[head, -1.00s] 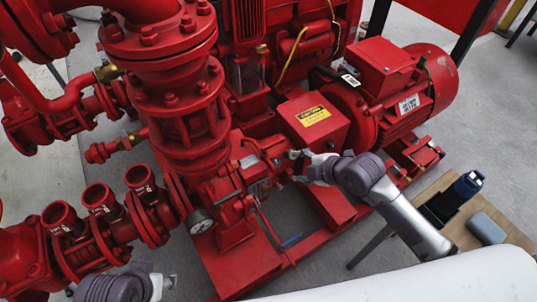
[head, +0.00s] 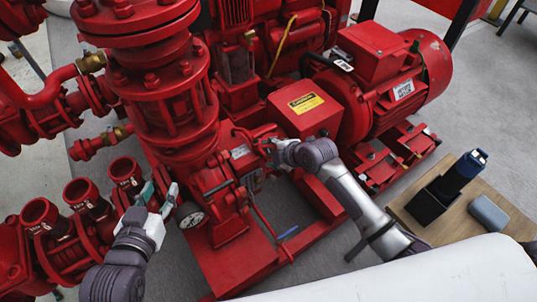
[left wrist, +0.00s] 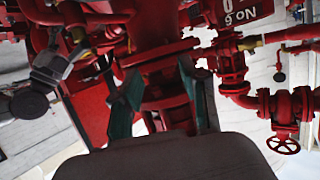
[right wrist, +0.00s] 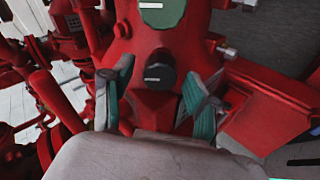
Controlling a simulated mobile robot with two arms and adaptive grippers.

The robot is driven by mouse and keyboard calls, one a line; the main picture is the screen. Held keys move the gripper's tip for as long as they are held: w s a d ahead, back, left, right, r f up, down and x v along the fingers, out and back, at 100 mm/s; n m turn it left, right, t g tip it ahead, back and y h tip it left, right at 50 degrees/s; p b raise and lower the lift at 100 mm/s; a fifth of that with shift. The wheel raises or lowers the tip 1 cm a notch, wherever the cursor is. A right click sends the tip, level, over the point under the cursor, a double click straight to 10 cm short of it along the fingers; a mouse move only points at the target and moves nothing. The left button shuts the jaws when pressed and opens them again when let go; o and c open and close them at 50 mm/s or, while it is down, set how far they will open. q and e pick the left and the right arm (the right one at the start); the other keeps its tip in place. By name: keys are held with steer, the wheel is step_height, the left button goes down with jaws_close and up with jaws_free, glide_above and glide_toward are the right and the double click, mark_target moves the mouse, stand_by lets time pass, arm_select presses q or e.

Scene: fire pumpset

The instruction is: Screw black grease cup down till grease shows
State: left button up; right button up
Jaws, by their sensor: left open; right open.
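A dark round cap with a pale mark, which looks like the black grease cup (right wrist: 161,77), sits on the red pump housing in the right wrist view. My right gripper (right wrist: 156,84) is open, with its green-padded fingers on either side of the cup; I cannot tell whether they touch it. In the head view my right gripper (head: 272,152) is at the right side of the pump, and the cup is not clearly visible there. No grease is discernible.
A larger green round cap (right wrist: 161,10) lies above the dark one in the right wrist view. The red motor (head: 390,85) and a small wooden table (head: 440,222) are right.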

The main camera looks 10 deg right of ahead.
arm_select(q)
steer(key=shift+w+d+r+t, duration=0.1)
steer(key=shift+w+r+t, duration=0.1)
steer(key=shift+r+t, duration=0.15)
steer(key=shift+w+d+r+t, duration=0.15)
steer(key=shift+r+t, duration=0.1)
steer(key=shift+r, duration=0.2)
arm_select(e)
steer(key=shift+w+a+f, duration=0.25)
steer(key=shift+w+f, duration=0.05)
jaws_close()
steer(key=shift+r+m+t+p, duration=0.15)
steer(key=shift+m+t+p, duration=0.15)
steer(key=shift+m+p, duration=1.9)
steer(key=shift+p, duration=0.1)
steer(key=shift+m+t+p, duration=0.3)
steer(key=shift+m+p, duration=0.6)
steer(key=shift+m, duration=0.3)
arm_select(q)
steer(key=s+a+f+g+y, duration=0.1)
steer(key=s+a+f+g, duration=0.1)
steer(key=s+f+g, duration=0.3)
steer(key=s+a+f+g+y, duration=0.1)
steer(key=s+a+f+g, duration=0.2)
steer(key=s, duration=0.6)
steer(key=shift+s+a+f+n+g+y, duration=0.2)
steer(key=shift+a+f+n+g+y, duration=0.15)
steer(key=shift+f+g, duration=1.2)
arm_select(e)
steer(key=shift+m, duration=0.3)
